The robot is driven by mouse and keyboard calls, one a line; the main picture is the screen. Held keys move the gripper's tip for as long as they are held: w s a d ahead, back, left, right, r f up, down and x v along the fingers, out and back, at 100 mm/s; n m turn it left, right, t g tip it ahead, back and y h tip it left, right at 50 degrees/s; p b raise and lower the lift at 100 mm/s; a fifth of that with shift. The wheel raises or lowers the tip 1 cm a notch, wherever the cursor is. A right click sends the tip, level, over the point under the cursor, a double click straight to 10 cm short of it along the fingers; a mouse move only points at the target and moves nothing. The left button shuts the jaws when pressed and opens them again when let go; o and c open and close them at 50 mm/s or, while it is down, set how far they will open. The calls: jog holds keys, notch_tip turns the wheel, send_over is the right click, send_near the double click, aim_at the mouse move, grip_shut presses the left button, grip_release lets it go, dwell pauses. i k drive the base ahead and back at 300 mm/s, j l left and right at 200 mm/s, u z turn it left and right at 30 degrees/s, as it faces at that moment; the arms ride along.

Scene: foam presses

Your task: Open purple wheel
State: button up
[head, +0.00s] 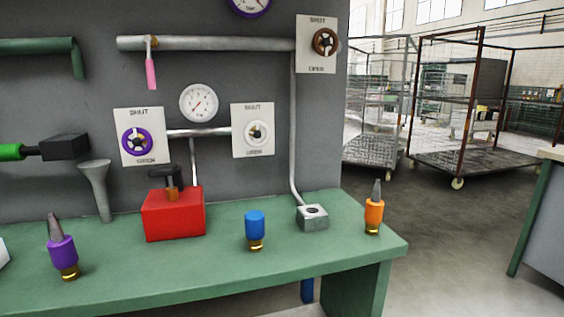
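The purple wheel (137,141) is a round handwheel with light spokes on a white plate (126,116) fixed to the grey wall panel. The plate is marked SHUT above the wheel and OPEN below it. The wheel is fully visible and nothing touches it. A pipe runs from this plate to the right, to a plate with a white wheel (258,133). My gripper is not in view.
A brown wheel (326,42) is at upper right, near a pipe with a pink lever (151,73). Below, a green bench (290,262) carries a red box (174,218), a purple nozzle (63,250), a blue one (255,226) and an orange one (374,214). A funnel (97,188) stands left.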

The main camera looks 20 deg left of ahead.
aim_at(137, 142)
jog(key=u, duration=0.4)
jog(key=k+u, duration=0.1)
jog(key=u, duration=0.65)
jog(key=j+u, duration=0.1)
jog(key=u, duration=0.3)
jog(key=k+j, duration=0.05)
